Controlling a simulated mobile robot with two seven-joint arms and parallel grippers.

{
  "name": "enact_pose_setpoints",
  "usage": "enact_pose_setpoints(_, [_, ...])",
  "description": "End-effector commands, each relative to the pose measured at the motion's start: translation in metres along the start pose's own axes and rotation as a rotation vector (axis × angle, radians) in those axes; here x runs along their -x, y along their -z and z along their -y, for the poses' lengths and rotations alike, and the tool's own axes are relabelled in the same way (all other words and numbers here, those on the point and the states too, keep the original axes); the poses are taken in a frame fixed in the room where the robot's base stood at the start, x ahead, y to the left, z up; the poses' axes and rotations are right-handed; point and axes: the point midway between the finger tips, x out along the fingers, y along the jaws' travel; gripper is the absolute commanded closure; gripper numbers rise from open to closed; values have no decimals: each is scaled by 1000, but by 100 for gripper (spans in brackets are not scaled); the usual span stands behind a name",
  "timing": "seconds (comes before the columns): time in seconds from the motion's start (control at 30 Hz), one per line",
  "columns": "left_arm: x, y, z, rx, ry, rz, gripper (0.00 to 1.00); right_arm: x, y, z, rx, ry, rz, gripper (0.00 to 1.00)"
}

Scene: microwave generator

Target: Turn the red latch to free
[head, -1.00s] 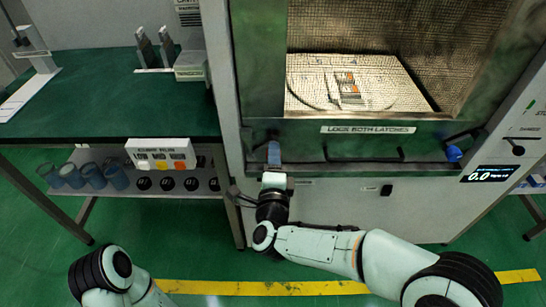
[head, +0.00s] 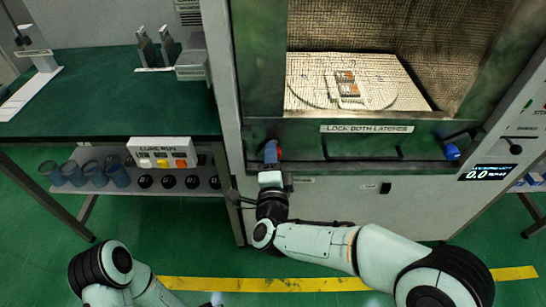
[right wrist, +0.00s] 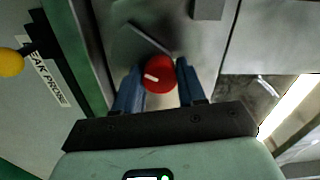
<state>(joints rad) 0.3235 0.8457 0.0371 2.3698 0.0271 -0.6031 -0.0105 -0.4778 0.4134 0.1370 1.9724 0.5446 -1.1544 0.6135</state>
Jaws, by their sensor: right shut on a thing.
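The red latch (right wrist: 160,74) is a round red knob with a pale mark, on the grey front of the machine in the right wrist view. In the head view only a bit of its red (head: 279,153) shows beside my fingers. My right gripper (right wrist: 158,85) has its blue fingers on either side of the knob and is shut on it. In the head view the right gripper (head: 271,152) is at the left end of the panel below the chamber opening. My left arm shows at the lower left of the head view, but its gripper is out of view.
A blue knob (head: 452,152) sits at the right end of the panel marked "LOCK BOTH LATCHES" (head: 367,129). A green bench (head: 100,110) with a shelf of cups stands left. A yellow ball (right wrist: 10,62) shows in the wrist view.

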Motion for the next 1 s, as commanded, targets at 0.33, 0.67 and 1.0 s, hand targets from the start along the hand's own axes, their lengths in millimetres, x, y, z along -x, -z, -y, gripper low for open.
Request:
enact_pose_setpoints(0.33, [0, 0, 0, 0, 0, 0, 57, 0, 0, -1, 1, -1, 2, 34])
enact_pose_setpoints(0.67, [4, -4, -1, -1, -1, 12, 57, 31, -1, 1, 1, -1, 5, 34])
enact_pose_setpoints(1.0, [10, -13, -3, -3, -3, 40, 57, 106, -1, 0, 1, -1, 6, 34])
